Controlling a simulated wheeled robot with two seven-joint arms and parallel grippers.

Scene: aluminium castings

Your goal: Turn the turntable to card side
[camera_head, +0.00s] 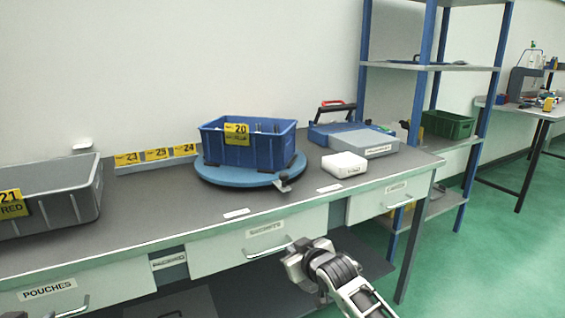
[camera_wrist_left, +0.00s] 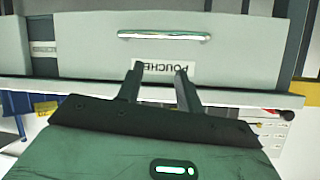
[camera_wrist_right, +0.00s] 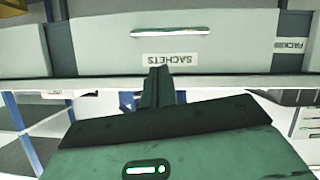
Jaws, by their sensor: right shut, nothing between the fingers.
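The turntable (camera_head: 215,174) is a round blue disc on the grey workbench. A dark knob or clamp (camera_head: 284,184) sits on its front right rim. A blue bin (camera_head: 275,153) stands on the turntable, and its yellow card marked 20 (camera_head: 236,134) is on the side facing me. Items stick up inside the bin. My right gripper (camera_head: 296,258) is low in front of the bench, apart from the turntable. In the right wrist view it is shut and empty (camera_wrist_right: 160,72), facing the SACHETS drawer. My left gripper (camera_wrist_left: 157,75) is open and empty, facing the POUCHES drawer.
A grey bin (camera_head: 60,210) marked 21 stands at the left of the bench. A white box (camera_head: 344,165), a grey case (camera_head: 362,143) and a blue toolbox (camera_head: 325,133) are at the right. Drawer handles (camera_head: 268,250) jut out at the front.

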